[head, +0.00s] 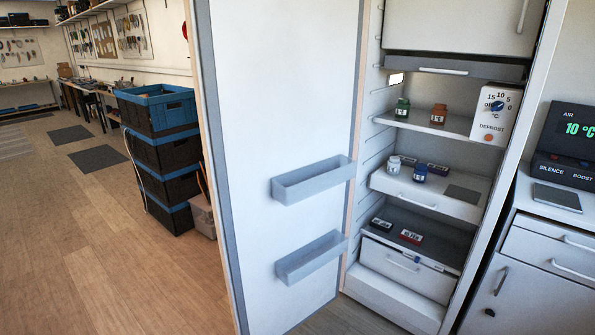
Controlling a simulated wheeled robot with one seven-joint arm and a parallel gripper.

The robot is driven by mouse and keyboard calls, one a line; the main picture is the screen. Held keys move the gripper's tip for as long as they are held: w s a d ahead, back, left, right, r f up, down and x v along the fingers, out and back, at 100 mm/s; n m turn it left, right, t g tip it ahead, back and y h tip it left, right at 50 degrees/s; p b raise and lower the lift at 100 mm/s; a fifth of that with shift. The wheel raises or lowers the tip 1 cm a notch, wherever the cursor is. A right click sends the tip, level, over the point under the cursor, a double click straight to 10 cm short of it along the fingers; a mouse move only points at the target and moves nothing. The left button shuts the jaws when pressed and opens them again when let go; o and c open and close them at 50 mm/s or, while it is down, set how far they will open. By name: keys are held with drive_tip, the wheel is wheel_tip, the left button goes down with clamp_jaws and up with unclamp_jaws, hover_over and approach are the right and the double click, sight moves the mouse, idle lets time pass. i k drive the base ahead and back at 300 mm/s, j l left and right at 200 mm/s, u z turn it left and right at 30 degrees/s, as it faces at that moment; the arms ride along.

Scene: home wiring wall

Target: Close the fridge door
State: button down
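The fridge door (275,110) stands wide open, swung out to the left of the fridge toward me. Its inner side faces me, with two grey door bins (313,180) on it. The fridge interior (405,175) is in full view at the right of the door. It holds small jars on the shelves (431,190), a defrost dial panel (495,113), a lower drawer (408,268) and a closed upper compartment (455,22). The door's outer side and handle are hidden. My gripper is not in view.
A counter with drawers (548,255) and a 10 °C display unit (570,135) are at the right. The wooden floor (90,260) at left front is clear.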

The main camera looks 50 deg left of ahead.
sight(276, 82)
drive_tip(key=k+j, duration=0.15)
drive_tip(key=j, duration=0.45)
drive_tip(key=k+j, duration=0.1)
drive_tip(key=j, duration=0.5)
drive_tip(key=k+j, duration=0.15)
drive_tip(key=j, duration=0.5)
drive_tip(key=k+j, duration=0.15)
drive_tip(key=j, duration=0.45)
drive_tip(key=k+j+z, duration=0.1)
drive_tip(key=j, duration=0.5)
drive_tip(key=k+j, duration=0.15)
drive_tip(key=j, duration=0.45)
drive_tip(key=k+j, duration=0.15)
drive_tip(key=j, duration=0.45)
drive_tip(key=k+j, duration=0.2)
drive_tip(key=j, duration=0.4)
drive_tip(key=j+u, duration=0.1)
drive_tip(key=j, duration=0.35)
drive_tip(key=k+j+u, duration=0.15)
drive_tip(key=u, duration=0.15)
